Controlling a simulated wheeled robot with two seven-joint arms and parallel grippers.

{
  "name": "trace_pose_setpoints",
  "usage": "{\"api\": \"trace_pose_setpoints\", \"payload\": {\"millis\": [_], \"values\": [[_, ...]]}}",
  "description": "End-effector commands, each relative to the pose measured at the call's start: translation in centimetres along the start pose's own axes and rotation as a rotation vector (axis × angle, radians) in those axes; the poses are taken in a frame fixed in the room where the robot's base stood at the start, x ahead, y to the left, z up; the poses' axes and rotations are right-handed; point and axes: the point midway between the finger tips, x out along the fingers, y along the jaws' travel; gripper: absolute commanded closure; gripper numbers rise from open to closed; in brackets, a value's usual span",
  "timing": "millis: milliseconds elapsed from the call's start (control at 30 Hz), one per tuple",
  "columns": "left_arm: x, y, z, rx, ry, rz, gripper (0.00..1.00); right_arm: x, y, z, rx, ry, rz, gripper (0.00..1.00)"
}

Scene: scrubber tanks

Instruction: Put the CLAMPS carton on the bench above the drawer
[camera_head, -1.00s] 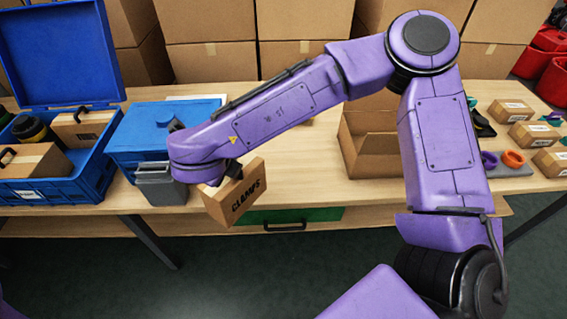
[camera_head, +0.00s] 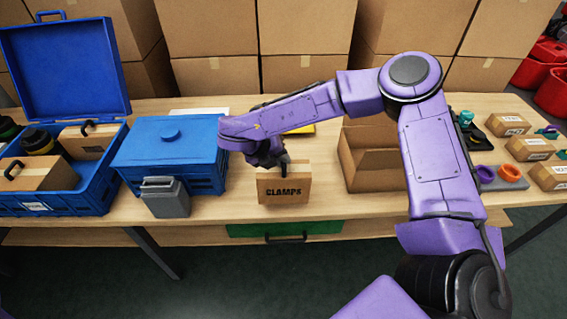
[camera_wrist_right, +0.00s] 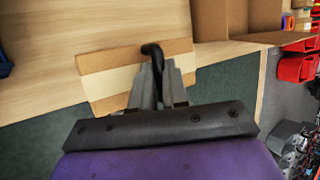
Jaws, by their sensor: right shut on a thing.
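The CLAMPS carton (camera_head: 284,190) is a small brown box, upright with its lettering facing me. It is over the front part of the wooden bench (camera_head: 235,211), above the green-fronted drawer (camera_head: 320,227). My right gripper (camera_head: 282,162) is shut on the carton's dark handle from above. The right wrist view shows the fingers (camera_wrist_right: 158,82) at the black handle (camera_wrist_right: 152,50) on the carton's taped top (camera_wrist_right: 100,85). I cannot tell whether the carton's bottom touches the bench. My left gripper is not in view.
Left of the carton stand a small grey bin (camera_head: 167,198), a closed blue box (camera_head: 165,150) and an open blue case (camera_head: 62,200) holding cartons. An open cardboard box (camera_head: 375,178) stands to the right. Large cartons (camera_head: 215,85) line the back.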

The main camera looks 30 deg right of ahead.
Motion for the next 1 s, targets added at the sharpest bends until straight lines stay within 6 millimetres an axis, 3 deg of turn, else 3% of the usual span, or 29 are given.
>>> {"api": "trace_pose_setpoints", "payload": {"millis": [100,233,567,600,633,1000], "values": [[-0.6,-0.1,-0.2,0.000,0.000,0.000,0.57,1.8,-0.1,0.1,0.001,0.003,-0.001,1.00],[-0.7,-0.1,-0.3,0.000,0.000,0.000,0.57,3.5,1.3,-0.6,-0.002,0.002,-0.001,1.00],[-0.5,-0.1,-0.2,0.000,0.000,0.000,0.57,4.1,1.7,-0.8,0.000,-0.002,0.001,1.00],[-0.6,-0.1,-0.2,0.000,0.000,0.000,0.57,4.0,1.6,-0.8,-0.001,-0.001,0.001,0.73],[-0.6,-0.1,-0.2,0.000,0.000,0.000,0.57,4.0,1.6,-0.8,-0.001,-0.001,0.001,0.63],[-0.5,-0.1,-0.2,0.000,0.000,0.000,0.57,3.4,1.7,-0.7,0.000,-0.002,0.002,0.60]]}}
